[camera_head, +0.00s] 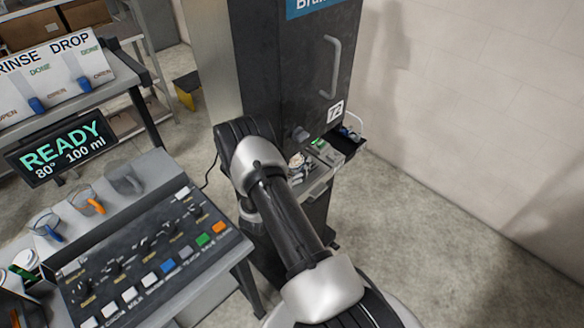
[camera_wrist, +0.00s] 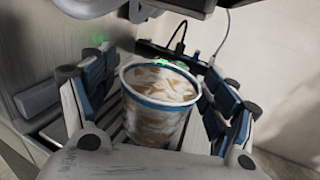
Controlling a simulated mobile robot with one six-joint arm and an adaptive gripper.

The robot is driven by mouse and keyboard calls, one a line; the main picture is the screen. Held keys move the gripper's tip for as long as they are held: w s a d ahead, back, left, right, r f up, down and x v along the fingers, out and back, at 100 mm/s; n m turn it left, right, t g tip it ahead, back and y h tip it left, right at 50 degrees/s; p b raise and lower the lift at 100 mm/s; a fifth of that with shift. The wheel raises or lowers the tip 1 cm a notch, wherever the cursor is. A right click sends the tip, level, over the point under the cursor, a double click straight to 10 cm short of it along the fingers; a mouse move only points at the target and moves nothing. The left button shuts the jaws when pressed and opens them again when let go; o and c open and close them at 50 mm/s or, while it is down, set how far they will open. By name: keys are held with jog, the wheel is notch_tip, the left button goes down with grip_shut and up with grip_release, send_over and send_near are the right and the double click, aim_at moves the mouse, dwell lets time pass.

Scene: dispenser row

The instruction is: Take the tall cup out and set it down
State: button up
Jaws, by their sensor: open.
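In the wrist view a tall cup (camera_wrist: 153,118) with a blue rim stands upright, filled nearly to the rim with a brown and white foamy drink. It stands on a slatted grey tray (camera_wrist: 112,132) under the machine's spout. My gripper (camera_wrist: 160,72) is open, with one blue-padded finger on each side of the cup. A small gap shows at the right finger; at the left finger I cannot tell whether it touches. The cup's lower part is hidden by my gripper. In the head view my arm covers most of this spot.
The dark dispenser (camera_head: 290,75), marked 72, has a handled door above the outlet. A button panel (camera_head: 150,255) and a shelf with several glass mugs stand at the left, with a READY display (camera_head: 62,147). A white wall (camera_head: 470,90) is at the right; the floor before it is clear.

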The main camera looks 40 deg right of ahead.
jog(key=shift+c, duration=0.5)
jog(key=c, duration=1.3)
